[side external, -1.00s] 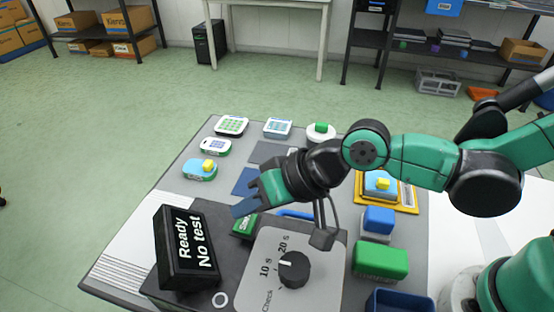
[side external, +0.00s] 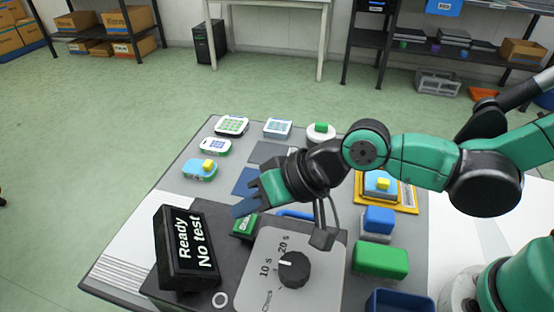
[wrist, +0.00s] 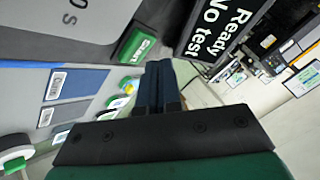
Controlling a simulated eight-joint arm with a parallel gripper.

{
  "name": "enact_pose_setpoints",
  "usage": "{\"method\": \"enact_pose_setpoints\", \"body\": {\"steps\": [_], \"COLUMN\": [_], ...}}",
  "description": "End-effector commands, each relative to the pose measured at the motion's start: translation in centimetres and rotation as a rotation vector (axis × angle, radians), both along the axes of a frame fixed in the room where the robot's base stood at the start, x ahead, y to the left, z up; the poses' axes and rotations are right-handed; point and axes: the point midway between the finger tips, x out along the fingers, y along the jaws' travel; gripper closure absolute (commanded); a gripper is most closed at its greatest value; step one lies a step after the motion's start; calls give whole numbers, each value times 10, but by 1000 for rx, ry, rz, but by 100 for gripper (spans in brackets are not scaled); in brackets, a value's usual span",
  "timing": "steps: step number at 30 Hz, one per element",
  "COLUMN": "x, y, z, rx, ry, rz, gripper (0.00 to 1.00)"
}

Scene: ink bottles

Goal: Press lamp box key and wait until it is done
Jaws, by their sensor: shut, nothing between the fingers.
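The lamp box has a black display (side external: 188,248) reading "Ready / No test", a grey panel (side external: 262,285) with a black knob (side external: 294,269) marked 10 s and 20 s, and a green key (side external: 245,228). In the wrist view the green key (wrist: 138,43) shows left of the fingers, beside the display (wrist: 213,28). My gripper (side external: 240,208) is shut and empty, its dark blue fingers just above and behind the key in the side view. The fingers also show in the wrist view (wrist: 158,82). I see no contact with the key; the exact gap is hard to tell.
Several small devices (side external: 231,126) stand at the far side of the table. A yellow tray (side external: 405,200), a blue-topped block (side external: 378,220), a green block (side external: 380,258) and a blue bin (side external: 400,301) are on the right.

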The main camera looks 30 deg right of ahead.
Motion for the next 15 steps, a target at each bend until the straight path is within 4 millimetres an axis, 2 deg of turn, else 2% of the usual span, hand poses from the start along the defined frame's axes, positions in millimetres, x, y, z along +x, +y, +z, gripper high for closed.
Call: {"method": "enact_pose_setpoints", "body": {"steps": [15], "x": [0], "y": [0], "z": [-7], "rx": [0], "ry": [0], "rz": [0], "gripper": [100]}}
